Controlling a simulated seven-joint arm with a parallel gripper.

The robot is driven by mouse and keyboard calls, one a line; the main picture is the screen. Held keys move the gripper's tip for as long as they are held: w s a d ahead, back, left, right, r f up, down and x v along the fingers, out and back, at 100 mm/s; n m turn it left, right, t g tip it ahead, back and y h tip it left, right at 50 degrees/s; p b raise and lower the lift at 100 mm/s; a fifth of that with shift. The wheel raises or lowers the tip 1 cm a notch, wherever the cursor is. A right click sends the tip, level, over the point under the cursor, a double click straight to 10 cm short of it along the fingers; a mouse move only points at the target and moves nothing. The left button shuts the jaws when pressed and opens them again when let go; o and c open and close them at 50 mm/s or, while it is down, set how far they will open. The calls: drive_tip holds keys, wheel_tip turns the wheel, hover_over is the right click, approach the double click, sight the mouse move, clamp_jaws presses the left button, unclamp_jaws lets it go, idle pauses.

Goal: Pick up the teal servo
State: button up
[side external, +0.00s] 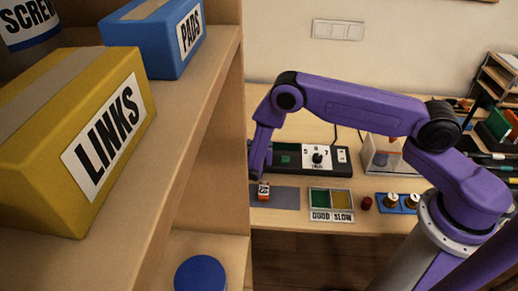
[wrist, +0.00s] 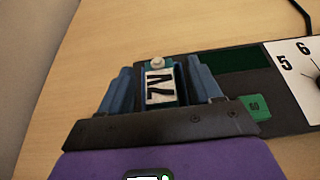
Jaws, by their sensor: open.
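The teal servo (wrist: 152,72) shows in the wrist view, with a white label bearing dark characters and a pale round horn at its far end. It lies between the two blue fingers of my gripper (wrist: 158,66), which stand on either side of it. The jaws are open; I cannot tell whether either finger touches the servo. In the side view my gripper (side external: 257,174) points down at the left part of the bench, by the shelf's edge. I cannot make out the teal servo there.
A black tester board (side external: 317,157) with a dial and green panel lies to the right. An orange-red block with a white label (side external: 263,193) sits on the grey mat (side external: 285,198). A two-part tray (side external: 331,198) is right of it. A wooden shelf (side external: 205,100) stands left.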

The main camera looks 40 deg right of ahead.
drive_tip(key=shift+w, duration=0.1)
drive_tip(key=c, duration=1.1)
drive_tip(key=shift+o, duration=0.2)
